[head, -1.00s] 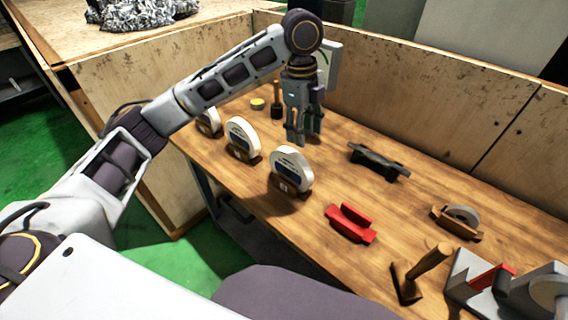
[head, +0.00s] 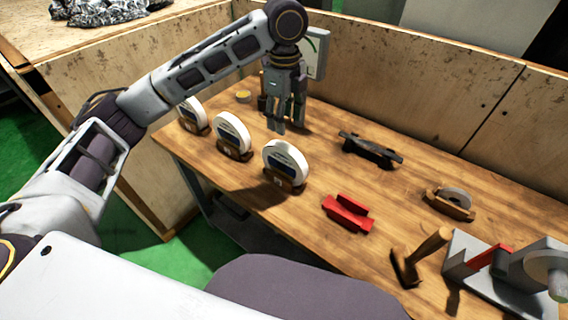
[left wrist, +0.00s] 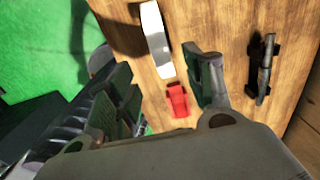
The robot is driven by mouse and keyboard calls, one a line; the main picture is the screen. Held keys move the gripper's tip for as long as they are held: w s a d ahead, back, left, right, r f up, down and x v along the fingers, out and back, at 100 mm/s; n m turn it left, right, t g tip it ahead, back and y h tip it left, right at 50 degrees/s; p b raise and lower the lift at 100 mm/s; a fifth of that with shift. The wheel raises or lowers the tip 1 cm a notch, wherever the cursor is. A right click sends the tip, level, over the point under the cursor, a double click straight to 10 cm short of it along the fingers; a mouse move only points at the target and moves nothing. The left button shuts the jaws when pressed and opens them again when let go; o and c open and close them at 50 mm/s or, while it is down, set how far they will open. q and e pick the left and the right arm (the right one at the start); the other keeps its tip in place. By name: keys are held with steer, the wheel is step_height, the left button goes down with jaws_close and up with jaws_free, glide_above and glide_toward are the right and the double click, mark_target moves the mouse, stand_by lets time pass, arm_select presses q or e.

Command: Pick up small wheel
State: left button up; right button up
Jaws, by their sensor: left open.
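A small grey wheel (head: 457,196) sits upright in a wooden holder (head: 447,208) on the right part of the bench. Several larger white wheels with dark labels stand in wooden stands along the left; the nearest white wheel (head: 286,156) also shows in the left wrist view (left wrist: 157,40). My left gripper (head: 286,126) points down, open and empty, behind the nearest white wheel and far left of the small grey wheel. In the left wrist view its fingers (left wrist: 166,92) are spread apart. My right gripper is not in view.
A grey machine (head: 510,275) is at the lower right. Wooden panels (head: 430,85) wall the back.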

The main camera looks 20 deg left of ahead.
mark_target(285, 145)
arm_select(q)
steer(key=shift+f, duration=3.8)
steer(key=shift+f, duration=2.6)
jaws_close()
steer(key=shift+r, duration=0.15)
